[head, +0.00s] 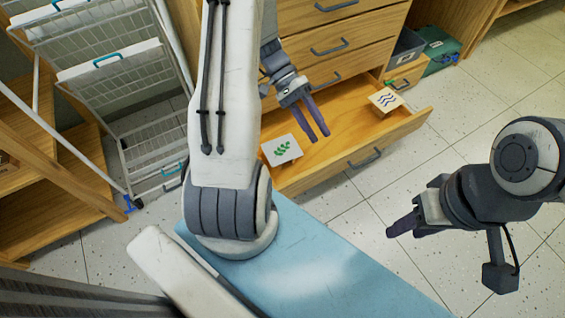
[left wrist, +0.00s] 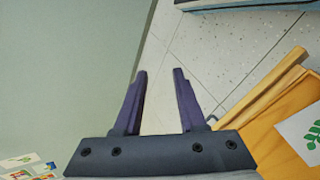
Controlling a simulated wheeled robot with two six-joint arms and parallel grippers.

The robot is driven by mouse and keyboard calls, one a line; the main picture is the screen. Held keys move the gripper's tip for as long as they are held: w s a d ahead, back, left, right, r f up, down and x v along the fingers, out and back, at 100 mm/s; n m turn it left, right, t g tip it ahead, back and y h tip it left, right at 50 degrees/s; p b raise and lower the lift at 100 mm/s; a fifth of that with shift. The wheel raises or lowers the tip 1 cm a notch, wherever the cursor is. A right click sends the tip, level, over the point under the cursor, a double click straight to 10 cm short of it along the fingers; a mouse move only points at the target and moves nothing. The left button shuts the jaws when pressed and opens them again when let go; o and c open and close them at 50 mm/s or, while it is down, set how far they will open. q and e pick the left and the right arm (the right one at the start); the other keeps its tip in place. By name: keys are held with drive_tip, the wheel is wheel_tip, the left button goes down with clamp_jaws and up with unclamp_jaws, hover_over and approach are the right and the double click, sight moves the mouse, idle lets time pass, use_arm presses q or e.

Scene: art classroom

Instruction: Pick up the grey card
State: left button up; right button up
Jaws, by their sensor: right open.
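A pale, whitish-grey square card with a green leaf print (head: 282,149) lies in the open drawer at its left end; its colour is hard to name exactly. It also shows at the right edge of the left wrist view (left wrist: 306,132). A tan card with dark wavy lines (head: 384,101) is at the drawer's right end. My left gripper (head: 320,138) is over the drawer, right of the leaf card and apart from it. Its fingers stand apart and empty in the left wrist view (left wrist: 160,72). My right gripper (head: 390,231) is open, over the floor right of the drawer.
The open wooden drawer (head: 353,152) has a raised front edge; closed drawers (head: 335,45) stand behind it. A blue surface (head: 330,265) is in front. A white wire rack (head: 150,145) stands left. Small coloured pictures (left wrist: 30,170) show low left in the left wrist view. Tiled floor is free at right.

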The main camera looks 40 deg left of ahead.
use_arm(q)
drive_tip(key=a+f+n+t+h+b, duration=0.25)
drive_tip(key=a+f+b, duration=0.25)
drive_tip(key=f, duration=0.4)
drive_tip(key=a+f+n+t+h+b, duration=0.1)
drive_tip(key=a+f+t+b, duration=0.35)
drive_tip(key=f, duration=0.35)
drive_tip(key=n+t+y+b, duration=0.2)
drive_tip(key=n+t+b, duration=0.2)
drive_tip(key=t+b, duration=0.5)
approach(282, 150)
drive_tip(key=s+d, duration=0.4)
drive_tip(key=b+x, duration=0.1)
drive_tip(key=x, duration=0.3)
drive_tip(key=shift+b, duration=0.35)
drive_tip(key=b+x, duration=0.1)
drive_tip(key=x, duration=0.1)
drive_tip(key=b+x, duration=0.1)
drive_tip(key=x, duration=0.1)
drive_tip(key=shift+w+d+f, duration=0.15)
drive_tip(key=shift+d+f, duration=0.05)
drive_tip(key=shift+w+d+r, duration=0.1)
drive_tip(key=shift+w+d, duration=0.25)
clamp_jaws()
use_arm(e)
wheel_tip(282, 150, down, 25)
drive_tip(key=shift+f, duration=0.2)
